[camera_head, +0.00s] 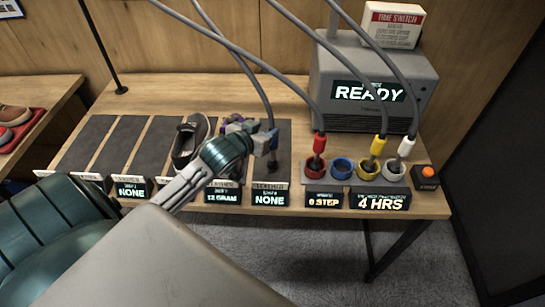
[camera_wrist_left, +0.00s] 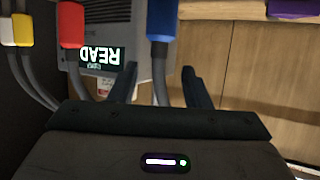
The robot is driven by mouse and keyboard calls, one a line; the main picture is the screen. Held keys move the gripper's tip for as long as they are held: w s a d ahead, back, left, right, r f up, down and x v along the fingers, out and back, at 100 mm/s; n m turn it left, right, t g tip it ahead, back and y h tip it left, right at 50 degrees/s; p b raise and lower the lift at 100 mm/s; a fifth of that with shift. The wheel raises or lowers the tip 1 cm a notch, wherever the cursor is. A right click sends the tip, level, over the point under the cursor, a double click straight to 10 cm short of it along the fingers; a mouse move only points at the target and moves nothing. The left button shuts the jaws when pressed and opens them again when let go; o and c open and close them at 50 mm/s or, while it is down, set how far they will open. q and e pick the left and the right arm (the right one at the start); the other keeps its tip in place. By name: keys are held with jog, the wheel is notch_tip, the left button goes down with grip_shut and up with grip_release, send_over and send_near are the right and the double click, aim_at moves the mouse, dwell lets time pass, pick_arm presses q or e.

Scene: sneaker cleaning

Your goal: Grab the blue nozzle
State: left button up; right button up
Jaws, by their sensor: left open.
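The blue nozzle (camera_head: 271,137) hangs on a grey hose at the end of my left gripper (camera_head: 259,142), above the front of a dark mat. My gripper partly hides it in the head view. In the left wrist view the blue nozzle (camera_wrist_left: 162,20) shows at the top, in line with the gap between the fingers of my left gripper (camera_wrist_left: 160,80). The fingers stand apart, one on each side of that gap. I cannot tell whether they touch the nozzle. My right gripper is not in view.
Red (camera_head: 319,143), yellow (camera_head: 378,145) and white (camera_head: 407,147) nozzles stand in ring holders; the blue ring holder (camera_head: 342,168) is empty. A grey machine (camera_head: 335,75) reads READY. A dark shoe (camera_head: 186,142) sits on a mat left of my gripper. Several hoses hang overhead.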

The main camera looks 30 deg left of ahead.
aim_at(271, 128)
pick_arm(q)
jog(key=p+x, duration=0.1)
jog(key=x, duration=0.1)
jog(key=p+x, duration=0.1)
jog(key=x, duration=0.1)
jog(key=shift+d+f, duration=0.1)
jog(key=shift+f, duration=0.25)
jog(key=shift+w+f, duration=0.35)
jog(key=shift+w, duration=0.1)
grip_shut()
jog(key=shift+r, duration=0.1)
